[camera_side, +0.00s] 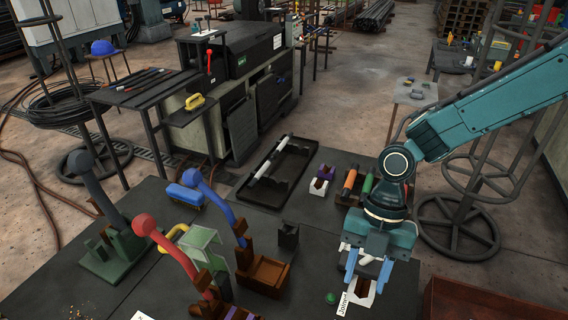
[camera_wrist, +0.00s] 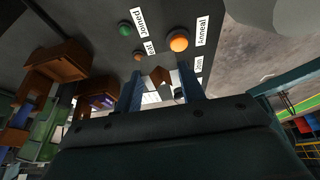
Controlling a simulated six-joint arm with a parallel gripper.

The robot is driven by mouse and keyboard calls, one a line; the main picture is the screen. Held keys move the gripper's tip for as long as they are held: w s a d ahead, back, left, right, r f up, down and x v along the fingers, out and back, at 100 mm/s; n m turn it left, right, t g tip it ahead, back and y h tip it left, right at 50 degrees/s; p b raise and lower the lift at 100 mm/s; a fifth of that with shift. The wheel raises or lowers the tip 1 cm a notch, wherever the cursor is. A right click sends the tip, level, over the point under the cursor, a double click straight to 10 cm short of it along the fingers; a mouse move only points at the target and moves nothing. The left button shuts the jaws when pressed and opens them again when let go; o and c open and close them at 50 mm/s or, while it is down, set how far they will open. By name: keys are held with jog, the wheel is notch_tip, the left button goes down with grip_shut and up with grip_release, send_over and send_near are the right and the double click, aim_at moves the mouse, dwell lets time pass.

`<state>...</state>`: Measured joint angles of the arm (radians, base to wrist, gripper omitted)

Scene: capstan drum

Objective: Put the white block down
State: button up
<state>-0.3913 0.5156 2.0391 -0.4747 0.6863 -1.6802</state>
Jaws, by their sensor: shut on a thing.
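My gripper (camera_side: 366,284) points down at the front right of the dark table and is shut on the white block (camera_side: 362,291). The block has a brown notch in its top and sits between the blue fingers, partly hidden by them. In the wrist view the two blue fingers (camera_wrist: 160,88) stand either side of a pale shape with a brown part, mostly hidden by the gripper body. I cannot tell whether the block touches the table. Another white notched block (camera_side: 319,186), with a purple one behind it, stands further back.
A green button (camera_side: 331,298) and a "Joined" label (camera_side: 345,303) lie close to the left of my gripper. An orange button (camera_wrist: 178,41) shows in the wrist view. A brown fixture (camera_side: 265,275) stands further left, and a reddish-brown bin (camera_side: 470,300) stands at right.

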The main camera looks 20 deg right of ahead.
jog(key=shift+w, duration=0.1)
dwell(0.3)
jog(key=w+a, duration=1.1)
jog(key=shift+a, duration=0.15)
dwell(0.4)
jog(key=shift+w, duration=0.15)
jog(key=shift+w+a, duration=0.65)
jog(key=shift+a, duration=0.05)
jog(key=shift+f, duration=1.6)
jog(key=shift+f, duration=0.1)
jog(key=o, duration=1.2)
jog(key=shift+f, duration=0.1)
jog(key=shift+c, duration=0.2)
